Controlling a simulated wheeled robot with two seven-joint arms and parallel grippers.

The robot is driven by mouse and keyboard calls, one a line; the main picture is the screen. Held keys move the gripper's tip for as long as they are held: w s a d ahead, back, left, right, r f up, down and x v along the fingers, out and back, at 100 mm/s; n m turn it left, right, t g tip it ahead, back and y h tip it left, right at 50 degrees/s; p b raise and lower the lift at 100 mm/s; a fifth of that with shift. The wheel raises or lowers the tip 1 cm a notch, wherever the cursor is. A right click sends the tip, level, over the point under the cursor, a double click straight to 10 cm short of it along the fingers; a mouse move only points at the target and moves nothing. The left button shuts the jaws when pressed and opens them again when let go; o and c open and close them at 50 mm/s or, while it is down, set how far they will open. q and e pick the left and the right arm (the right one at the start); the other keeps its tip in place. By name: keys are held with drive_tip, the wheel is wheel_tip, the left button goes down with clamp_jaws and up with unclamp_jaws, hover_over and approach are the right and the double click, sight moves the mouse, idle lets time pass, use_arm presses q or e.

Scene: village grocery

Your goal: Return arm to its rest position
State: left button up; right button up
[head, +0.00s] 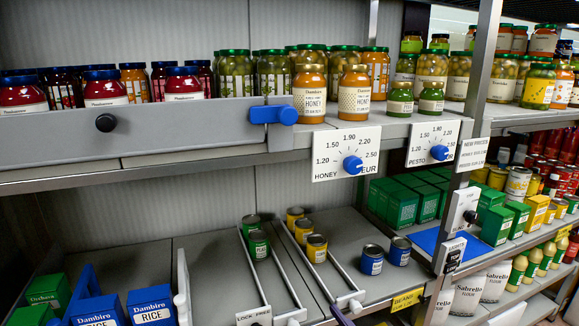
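Neither of my grippers shows clearly in the head view, and I see no arm of mine that I can make out for sure. In front of me stands a grocery shelf. Its upper board carries a grey sliding panel (190,132) with a black knob (105,123) and a blue handle (274,114). Two price dials stand on its front: the honey dial (352,165) and the pesto dial (439,153), each with a blue knob. Two honey jars (309,92) stand behind the honey dial.
The lower shelf (345,236) holds two can lanes (268,262), two blue cans (372,260) and rice boxes (151,305). A metal post (482,75) with switches stands right of centre. Small green jars (401,98) stand near the upper front edge. Bare board lies between the lanes and boxes.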

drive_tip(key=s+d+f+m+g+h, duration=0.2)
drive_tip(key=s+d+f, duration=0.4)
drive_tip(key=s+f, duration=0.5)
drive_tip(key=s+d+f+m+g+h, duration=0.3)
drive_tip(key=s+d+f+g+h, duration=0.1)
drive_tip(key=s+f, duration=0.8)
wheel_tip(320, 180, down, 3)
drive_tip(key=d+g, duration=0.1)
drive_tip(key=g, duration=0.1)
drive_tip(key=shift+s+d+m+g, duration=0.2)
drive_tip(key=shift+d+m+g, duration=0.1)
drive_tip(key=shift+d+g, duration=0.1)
